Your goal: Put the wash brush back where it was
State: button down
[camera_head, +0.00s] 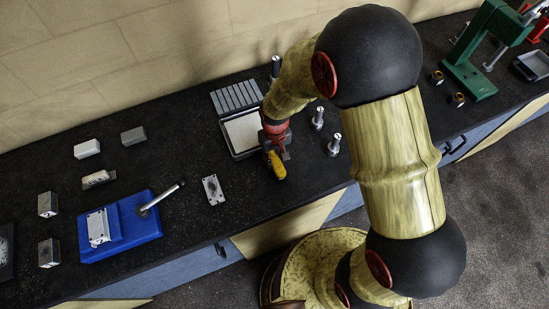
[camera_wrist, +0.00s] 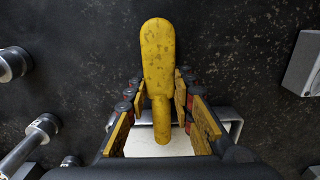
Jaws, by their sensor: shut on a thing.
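The wash brush is the yellow, speckled handle (camera_head: 277,166) at the bench's middle in the head view. It also shows in the wrist view (camera_wrist: 158,65), its broad end pointing up the picture and its thin neck between the fingers. My gripper (camera_wrist: 160,115) is shut on it; its yellow finger pads stand on both sides of the neck. In the head view my gripper (camera_head: 276,150) is beside the right edge of a shallow dark-rimmed tray with a pale inside (camera_head: 241,133). The brush's bristle end is hidden. I cannot tell whether it touches the bench.
A grey ribbed block (camera_head: 236,96) stands behind the tray. Two metal posts (camera_head: 333,146) (camera_head: 318,118) stand to the right. A flat metal plate (camera_head: 213,190) lies left of the brush, and a blue fixture with a lever (camera_head: 120,232) further left. The dark bench is clear between.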

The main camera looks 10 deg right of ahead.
jog(key=c, duration=1.5)
grip_release()
jog(key=shift+c, duration=0.2)
notch_tip(320, 180, up, 13)
jog(key=shift+f+p, duration=0.15)
jog(key=shift+p, duration=0.25)
notch_tip(320, 180, up, 7)
jog(key=t, duration=0.1)
send_over(275, 158)
jog(key=d, duration=0.3)
jog(key=s+d+r+m+t, duration=0.1)
jog(key=s+d+r+t, duration=0.1)
jog(key=s+d+r, duration=0.3)
jog(key=s+d+r+m+t, duration=0.2)
jog(key=s+d+r, duration=0.2)
jog(key=s+r, duration=0.6)
jog(key=shift+s+d+r+t, duration=0.2)
jog(key=shift+s+d+t, duration=0.05)
jog(key=shift+d+t, duration=0.15)
jog(key=shift+f, duration=0.1)
